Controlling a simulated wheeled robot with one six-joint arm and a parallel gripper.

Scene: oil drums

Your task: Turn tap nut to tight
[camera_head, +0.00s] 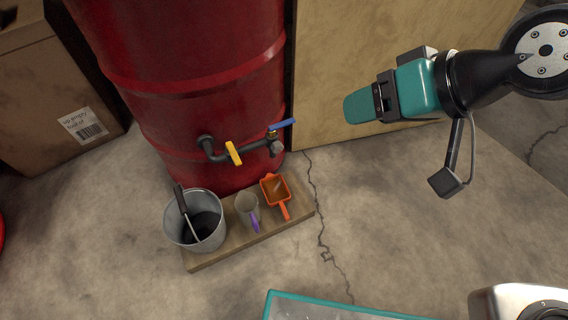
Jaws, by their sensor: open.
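A red drum (190,90) stands upright at the upper left of the head view. A dark tap pipe (210,150) comes out of its lower front. It carries a yellow lever (234,153) and, at its right end, a blue lever (282,129). A small grey nut-like piece (278,147) sits at the pipe's right end, too small to make out clearly. My gripper (358,107), with teal fingers, is in the air to the right of the tap, apart from it. It is open with nothing seen in it; the gap between its fingers is hard to see.
Below the tap, a wooden board (235,246) bears a metal bucket (176,225) with a dark-handled tool, a purple-handled cup (246,207) and an orange scoop (275,188). A cardboard box (45,125) stands left. A tan panel (335,60) is behind. A teal-edged tray (330,304) is in front.

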